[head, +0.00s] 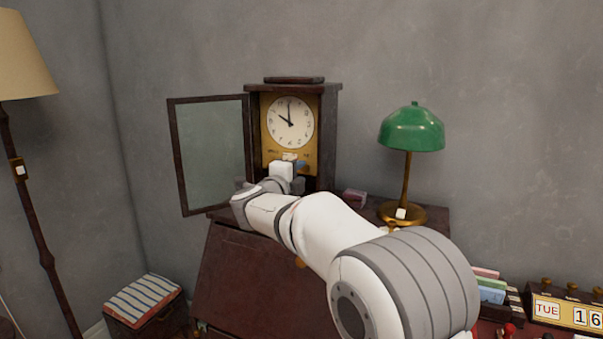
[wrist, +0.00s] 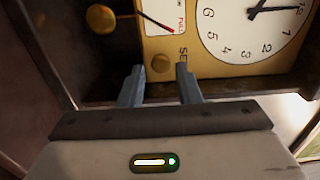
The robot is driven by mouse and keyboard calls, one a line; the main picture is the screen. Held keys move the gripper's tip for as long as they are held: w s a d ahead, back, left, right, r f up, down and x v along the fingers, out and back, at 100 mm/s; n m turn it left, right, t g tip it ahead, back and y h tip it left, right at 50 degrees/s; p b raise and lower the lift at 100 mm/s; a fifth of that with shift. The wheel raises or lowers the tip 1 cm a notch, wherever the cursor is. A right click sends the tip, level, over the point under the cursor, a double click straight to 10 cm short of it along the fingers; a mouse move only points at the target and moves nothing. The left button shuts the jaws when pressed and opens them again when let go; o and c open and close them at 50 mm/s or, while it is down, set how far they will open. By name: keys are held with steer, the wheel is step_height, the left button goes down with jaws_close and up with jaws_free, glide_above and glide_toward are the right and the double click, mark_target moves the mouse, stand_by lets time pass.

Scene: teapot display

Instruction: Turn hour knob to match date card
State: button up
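The clock (head: 325,130) stands on the desk with its glass door (head: 212,150) swung open to the left. Its white dial (head: 290,122) reads about ten o'clock; it shows rotated in the wrist view (wrist: 250,30). A small round brass knob (wrist: 160,63) sits on the gold plate beside partly hidden lettering that starts "SE". My gripper (wrist: 159,75) is open, its two fingers on either side of the knob with small gaps. In the head view my arm hides most of the lower clock front. The date card (head: 570,314) at the lower right reads "TUE" and "16".
A green-shaded brass lamp (head: 411,130) stands right of the clock, with a small dark box (head: 354,198) between. In the wrist view, a brass ball (wrist: 100,18) and a white plate with red "PULL" lettering (wrist: 163,12) are near the fingers. A striped-top stool (head: 143,300) is lower left.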

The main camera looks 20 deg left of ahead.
steer(key=s, duration=0.5)
steer(key=shift+a, duration=0.2)
steer(key=d+r+n+g+y+p, duration=0.2)
steer(key=d+n+y, duration=0.1)
steer(key=d+n, duration=0.4)
steer(key=d+r+n+g+y+p, duration=0.2)
steer(key=d+n+y+p, duration=0.15)
steer(key=d, duration=0.45)
steer(key=s+d+f+n+g+h+p, duration=0.2)
steer(key=s+d+f+n+g, duration=0.2)
steer(key=s+d, duration=0.9)
steer(key=s+d+f+n+g+h+p, duration=0.2)
steer(key=s+d+f+n+g+h, duration=0.1)
steer(key=s+d+f+g, duration=0.4)
steer(key=s+d+f+n, duration=0.1)
steer(key=s+d+f, duration=0.2)
steer(key=s+d, duration=0.4)
steer(key=shift+s+d+f, duration=0.3)
steer(key=shift+s+f, duration=0.05)
steer(key=shift+s, duration=1.7)
